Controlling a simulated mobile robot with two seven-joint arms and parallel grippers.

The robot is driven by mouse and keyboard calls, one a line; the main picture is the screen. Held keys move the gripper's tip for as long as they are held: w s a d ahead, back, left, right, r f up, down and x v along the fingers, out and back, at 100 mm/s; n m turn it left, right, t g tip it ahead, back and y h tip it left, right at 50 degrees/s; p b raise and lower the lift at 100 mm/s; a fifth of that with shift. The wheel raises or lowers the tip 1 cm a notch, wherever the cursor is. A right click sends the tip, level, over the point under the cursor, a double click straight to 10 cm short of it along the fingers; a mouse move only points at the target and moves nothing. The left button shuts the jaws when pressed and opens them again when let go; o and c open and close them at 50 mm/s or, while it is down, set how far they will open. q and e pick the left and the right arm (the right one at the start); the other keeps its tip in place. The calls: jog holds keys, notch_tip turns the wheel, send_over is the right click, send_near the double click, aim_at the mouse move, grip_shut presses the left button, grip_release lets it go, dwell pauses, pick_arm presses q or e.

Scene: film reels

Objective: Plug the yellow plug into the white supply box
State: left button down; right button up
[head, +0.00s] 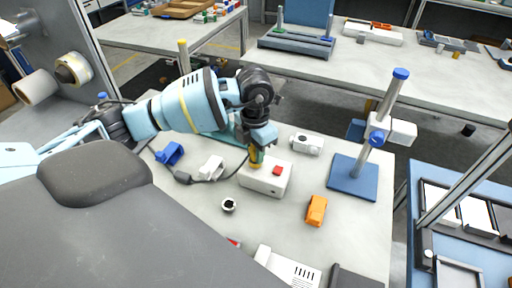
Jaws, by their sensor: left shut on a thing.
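The white supply box (264,184), with a red switch on its top, sits on the light workbench near the middle of the head view. The yellow plug (256,157) is upright at the left part of the box's top. My left gripper (259,146) is above it and shut on it, pointing down. The plug's lower end meets or nearly meets the box top; I cannot tell how deep it sits. My right gripper does not show.
A blue clamp (169,153) and a white clamp-like part (211,167) lie left of the box. An orange part (316,210) lies to its right, near a blue-based stand (352,178). A white cylinder part (306,144) lies behind. A dark cable runs at the left.

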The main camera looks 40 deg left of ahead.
pick_arm(q)
jog(key=shift+s+f, duration=0.1)
jog(key=shift+f, duration=0.1)
jog(key=c, duration=1.1)
grip_release()
notch_tip(320, 180, up, 8)
jog(key=shift+f, duration=0.1)
